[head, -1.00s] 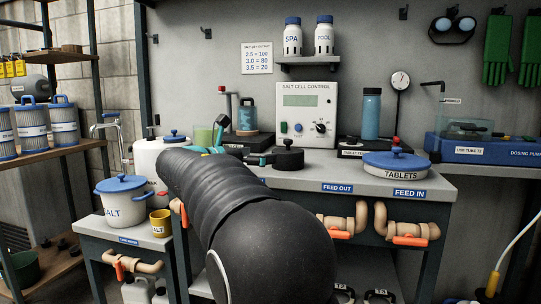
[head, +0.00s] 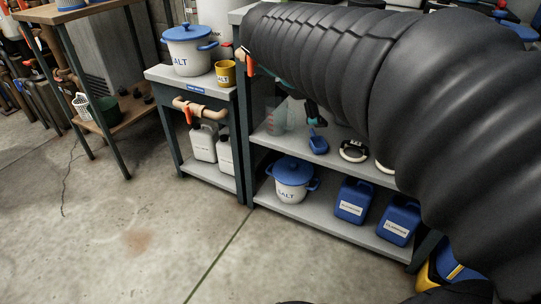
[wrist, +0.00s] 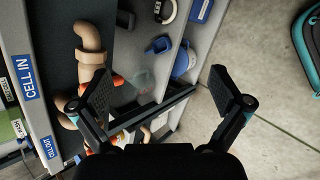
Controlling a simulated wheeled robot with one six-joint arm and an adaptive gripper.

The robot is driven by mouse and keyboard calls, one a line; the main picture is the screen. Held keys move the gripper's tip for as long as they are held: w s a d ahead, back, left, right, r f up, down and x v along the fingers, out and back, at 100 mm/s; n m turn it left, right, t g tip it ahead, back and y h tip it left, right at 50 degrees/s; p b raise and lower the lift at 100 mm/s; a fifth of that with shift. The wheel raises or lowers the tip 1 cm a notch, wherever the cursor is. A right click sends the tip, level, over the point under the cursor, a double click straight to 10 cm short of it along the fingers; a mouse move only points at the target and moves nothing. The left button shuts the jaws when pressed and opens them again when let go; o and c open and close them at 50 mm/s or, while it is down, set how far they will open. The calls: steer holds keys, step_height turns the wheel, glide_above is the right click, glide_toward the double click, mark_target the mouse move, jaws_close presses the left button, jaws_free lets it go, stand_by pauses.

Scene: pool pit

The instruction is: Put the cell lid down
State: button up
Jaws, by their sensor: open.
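My gripper (wrist: 160,84) is open in the wrist view, its two dark fingers wide apart with nothing held between them. It points down along the bench front, with beige pipes to the left and the lower shelves beyond. I cannot make out the cell lid in either current view; my arm covers most of the bench top in the head view. A "CELL IN" label (wrist: 29,78) is on the bench edge in the wrist view, with a "CELL OUT" label (wrist: 47,148) below it.
The lower shelves hold a blue scoop (head: 318,142), a clear jug (head: 280,119), a blue-lidded salt pot (head: 293,180) and blue canisters (head: 354,201). A side table carries another salt pot (head: 189,49) and a yellow cup (head: 226,73). The floor (head: 130,225) at front left is mostly clear.

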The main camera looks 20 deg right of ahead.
steer(key=s+a+f+m+t+y, duration=0.1)
steer(key=s+a+f+m+y, duration=0.7)
steer(key=a, duration=0.7)
steer(key=s+f+m, duration=0.2)
steer(key=s+f, duration=0.2)
steer(key=s, duration=0.1)
steer(key=shift+f+m+t, duration=0.25)
steer(key=shift+m+t, duration=0.05)
steer(key=shift+t, duration=0.1)
steer(key=shift+s, duration=0.1)
step_height(320, 180, up, 2)
steer(key=shift+r+p, duration=0.1)
steer(key=shift+p, duration=1)
